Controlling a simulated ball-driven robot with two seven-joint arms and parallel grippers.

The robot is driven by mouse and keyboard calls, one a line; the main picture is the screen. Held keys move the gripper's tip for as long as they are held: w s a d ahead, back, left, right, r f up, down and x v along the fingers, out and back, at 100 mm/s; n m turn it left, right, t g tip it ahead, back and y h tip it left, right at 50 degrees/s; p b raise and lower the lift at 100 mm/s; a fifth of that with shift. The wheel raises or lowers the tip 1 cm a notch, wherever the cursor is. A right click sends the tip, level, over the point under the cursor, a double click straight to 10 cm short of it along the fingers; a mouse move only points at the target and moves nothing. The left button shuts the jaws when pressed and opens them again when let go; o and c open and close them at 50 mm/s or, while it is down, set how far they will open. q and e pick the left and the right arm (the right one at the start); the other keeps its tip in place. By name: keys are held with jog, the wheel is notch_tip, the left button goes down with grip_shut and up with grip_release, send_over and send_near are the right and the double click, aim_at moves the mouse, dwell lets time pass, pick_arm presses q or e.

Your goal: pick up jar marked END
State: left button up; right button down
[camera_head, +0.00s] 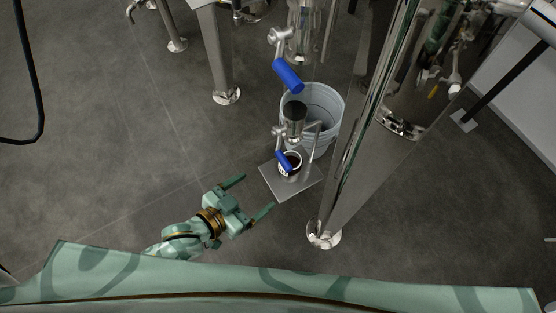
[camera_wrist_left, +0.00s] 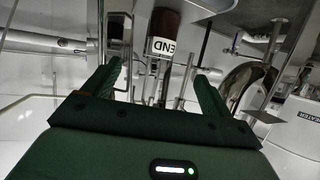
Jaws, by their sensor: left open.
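The jar marked END (camera_head: 294,169) stands on a small square metal plate (camera_head: 287,188) under a steel valve with a blue handle. It has dark contents, and the handle hides part of it. My left gripper (camera_head: 251,193) is open and empty, to the lower left of the plate, with its fingers pointing toward the jar. In the left wrist view the jar (camera_wrist_left: 163,46) shows its white END label, upside down, beyond and between the two open fingers (camera_wrist_left: 157,72). The gripper and jar are apart. My right gripper is not in view.
The blue valve handle (camera_head: 284,161) hangs right over the jar. A second blue handle (camera_head: 288,75) is higher up. A grey bucket (camera_head: 334,104) stands behind the plate. A steel tank leg (camera_head: 335,205) stands close on the right.

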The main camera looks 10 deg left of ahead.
aim_at(283, 172)
pick_arm(q)
jog(key=b+x, duration=0.4)
jog(key=x, duration=0.6)
jog(key=shift+w+d+f+b, duration=0.1)
jog(key=shift+f+b, duration=0.1)
jog(key=shift+b, duration=0.1)
jog(key=b+x, duration=0.3)
jog(key=x, duration=0.2)
jog(key=shift+w+f+b, duration=0.15)
jog(key=shift+f+b, duration=0.1)
jog(key=shift+b, duration=0.05)
jog(key=shift+w, duration=0.2)
jog(key=shift+r, duration=0.25)
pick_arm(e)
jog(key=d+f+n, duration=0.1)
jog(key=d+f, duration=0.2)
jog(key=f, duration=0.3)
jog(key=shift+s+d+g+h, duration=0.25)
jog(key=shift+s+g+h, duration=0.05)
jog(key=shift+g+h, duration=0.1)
pick_arm(q)
jog(key=c, duration=1.4)
jog(key=shift+o, duration=0.2)
